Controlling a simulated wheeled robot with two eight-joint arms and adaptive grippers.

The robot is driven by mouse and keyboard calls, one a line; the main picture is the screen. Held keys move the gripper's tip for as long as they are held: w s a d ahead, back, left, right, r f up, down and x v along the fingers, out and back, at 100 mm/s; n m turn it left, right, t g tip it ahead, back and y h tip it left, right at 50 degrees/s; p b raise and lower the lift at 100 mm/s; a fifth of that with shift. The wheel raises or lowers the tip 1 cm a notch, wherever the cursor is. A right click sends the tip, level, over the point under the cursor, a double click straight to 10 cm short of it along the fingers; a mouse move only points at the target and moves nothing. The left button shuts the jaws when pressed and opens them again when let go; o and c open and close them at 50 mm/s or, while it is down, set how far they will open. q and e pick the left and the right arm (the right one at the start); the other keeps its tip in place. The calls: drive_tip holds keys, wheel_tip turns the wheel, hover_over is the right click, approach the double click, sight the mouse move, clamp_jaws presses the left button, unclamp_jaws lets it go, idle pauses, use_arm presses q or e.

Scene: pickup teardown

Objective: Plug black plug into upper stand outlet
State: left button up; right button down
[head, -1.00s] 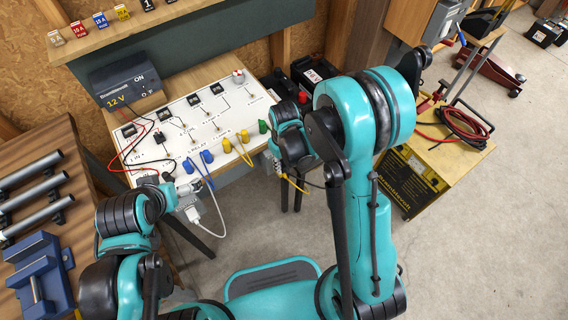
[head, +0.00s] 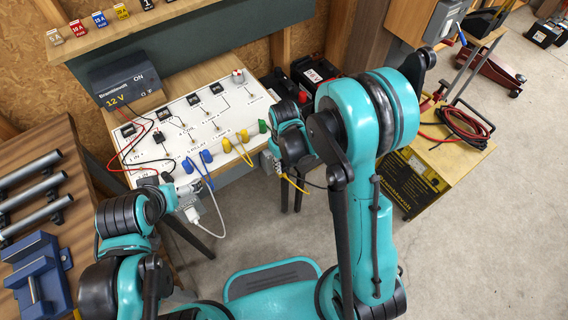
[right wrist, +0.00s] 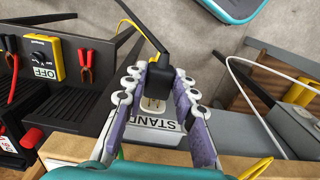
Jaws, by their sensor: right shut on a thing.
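In the right wrist view, my right gripper (right wrist: 160,72) is shut on the black plug (right wrist: 158,80), which sits between its purple-padded fingers. An outlet face (right wrist: 152,104) shows just below the plug in the picture, on a grey stand box (right wrist: 150,136) labelled STAND. I cannot tell whether the plug's pins are in the outlet. In the head view, my right gripper (head: 275,163) is mostly hidden by its own wrist, by the bench's right end. My left gripper (head: 188,188) is near the bench's front edge; its fingers are unclear.
A white circuit board (head: 215,120) with blue and yellow leads lies on the bench. A white cable (head: 218,215) hangs from a box (head: 190,208) at the bench front.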

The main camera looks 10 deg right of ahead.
drive_tip(key=shift+w+a, duration=0.25)
drive_tip(key=shift+w, duration=0.45)
idle(0.9)
drive_tip(key=c, duration=1.1)
unclamp_jaws()
drive_tip(key=shift+c, duration=0.2)
drive_tip(key=shift+r, duration=0.1)
wheel_tip(320, 180, up, 12)
drive_tip(key=s+d+r+m+t, duration=0.2)
drive_tip(key=s+r+t, duration=0.1)
drive_tip(key=s, duration=0.3)
drive_tip(key=s+d+r+m+t, duration=0.2)
drive_tip(key=s+d+r+t, duration=0.1)
drive_tip(key=s, duration=0.3)
drive_tip(key=shift+s+d+r+t, duration=0.35)
drive_tip(key=shift+r+t, duration=0.25)
drive_tip(key=shift+r, duration=0.25)
